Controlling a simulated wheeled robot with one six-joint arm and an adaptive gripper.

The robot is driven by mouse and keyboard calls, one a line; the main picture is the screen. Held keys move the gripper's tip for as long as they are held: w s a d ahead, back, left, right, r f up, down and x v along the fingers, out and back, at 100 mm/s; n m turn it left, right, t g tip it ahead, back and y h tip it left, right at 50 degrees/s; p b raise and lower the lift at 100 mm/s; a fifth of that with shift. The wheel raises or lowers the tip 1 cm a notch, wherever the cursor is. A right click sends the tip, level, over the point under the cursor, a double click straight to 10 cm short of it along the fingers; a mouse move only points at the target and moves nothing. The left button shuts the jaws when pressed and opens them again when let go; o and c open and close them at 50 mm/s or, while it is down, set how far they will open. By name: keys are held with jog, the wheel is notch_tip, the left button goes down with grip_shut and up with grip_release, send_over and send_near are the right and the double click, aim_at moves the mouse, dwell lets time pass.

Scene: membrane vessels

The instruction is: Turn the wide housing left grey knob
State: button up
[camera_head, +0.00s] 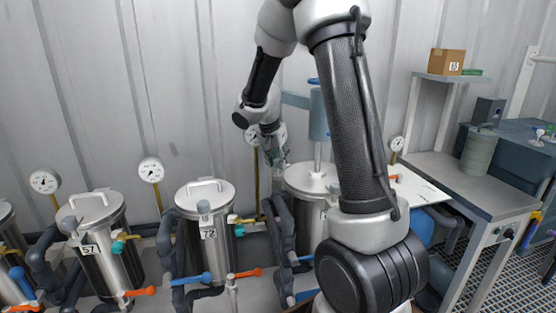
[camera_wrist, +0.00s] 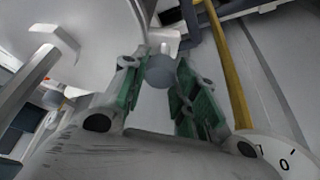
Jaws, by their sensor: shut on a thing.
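The wide housing (camera_head: 312,180) stands in the middle of the head view, with a pale round lid; my arm hides its right side. Its lid (camera_wrist: 95,50) fills the upper left of the wrist view. The grey knob (camera_wrist: 161,72) sits beside the lid's edge, between the green-padded fingers of my gripper (camera_wrist: 160,85). My gripper is shut on the knob. In the head view my gripper (camera_head: 275,158) is at the left edge of the wide housing, and the knob cannot be made out there.
A yellow pole (camera_wrist: 228,65) and a gauge dial (camera_wrist: 284,160) are close to my gripper. Narrower steel vessels (camera_head: 205,235) with blue and orange valve handles stand to the left. A grey bench (camera_head: 470,185) with a shelf stands at the right.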

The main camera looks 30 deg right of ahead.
dwell(0.4)
jog(key=o, duration=1)
